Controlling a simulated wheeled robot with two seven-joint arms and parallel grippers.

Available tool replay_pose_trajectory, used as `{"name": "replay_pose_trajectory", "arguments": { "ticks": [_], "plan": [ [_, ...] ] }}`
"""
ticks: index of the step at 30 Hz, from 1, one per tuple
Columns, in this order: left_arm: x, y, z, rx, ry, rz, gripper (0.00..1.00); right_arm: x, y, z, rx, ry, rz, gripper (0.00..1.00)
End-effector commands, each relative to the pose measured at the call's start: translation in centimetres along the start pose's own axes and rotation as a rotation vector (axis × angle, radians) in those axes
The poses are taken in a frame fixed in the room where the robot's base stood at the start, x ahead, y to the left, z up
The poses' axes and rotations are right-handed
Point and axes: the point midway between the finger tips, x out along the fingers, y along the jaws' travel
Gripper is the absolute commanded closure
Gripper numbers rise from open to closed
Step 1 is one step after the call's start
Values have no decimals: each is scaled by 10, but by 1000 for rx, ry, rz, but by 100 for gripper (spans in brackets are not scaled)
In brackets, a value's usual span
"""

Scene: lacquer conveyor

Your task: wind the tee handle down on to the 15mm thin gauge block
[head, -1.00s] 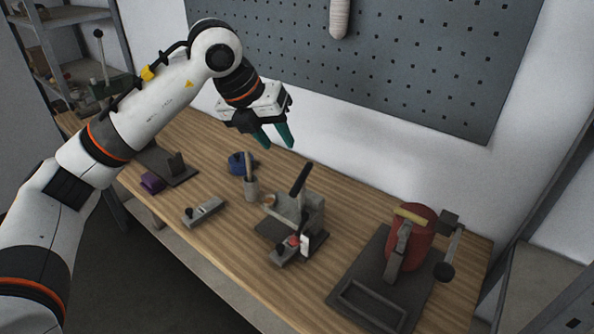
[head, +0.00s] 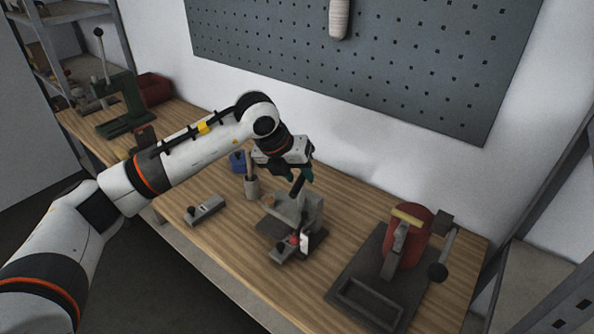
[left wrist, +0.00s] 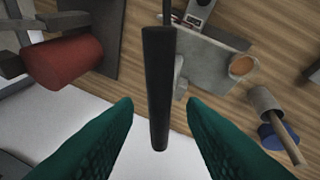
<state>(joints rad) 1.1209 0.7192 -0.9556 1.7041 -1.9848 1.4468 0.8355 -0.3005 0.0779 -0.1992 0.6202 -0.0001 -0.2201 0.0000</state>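The tee handle, a black bar (head: 297,186), rises at a tilt from the grey clamp fixture (head: 312,211) in the middle of the bench. In the left wrist view the black handle (left wrist: 159,85) lies lengthwise between my two green fingers, with gaps on both sides. My left gripper (head: 298,176) is open around or just above the handle's upper end; its fingers partly hide it in the head view. It also shows in the left wrist view (left wrist: 160,105). I cannot surely pick out the 15mm thin gauge block. My right gripper is out of view.
A red machine (head: 414,232) with a lever stands to the right on a dark base. A cup with a tool (head: 252,188), a blue item (head: 237,161) and a grey block with a black knob (head: 205,210) are left of the fixture. The pegboard wall (head: 350,70) is behind.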

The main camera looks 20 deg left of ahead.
Motion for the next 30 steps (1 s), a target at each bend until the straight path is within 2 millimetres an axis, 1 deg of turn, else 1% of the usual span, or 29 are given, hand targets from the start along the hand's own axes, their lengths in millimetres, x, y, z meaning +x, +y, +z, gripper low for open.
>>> {"name": "replay_pose_trajectory", "arguments": {
  "ticks": [3,10,20,26,30],
  "plan": [
    [0,0,0,0,0,0,62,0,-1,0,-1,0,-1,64],
    [0,0,0,0,0,0,100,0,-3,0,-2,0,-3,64],
    [0,-1,0,28,-8,13,100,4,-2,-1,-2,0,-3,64],
    [1,-2,-1,116,-32,49,100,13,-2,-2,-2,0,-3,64],
    [2,-3,-2,215,-61,90,100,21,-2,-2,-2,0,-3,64]
  ]
}}
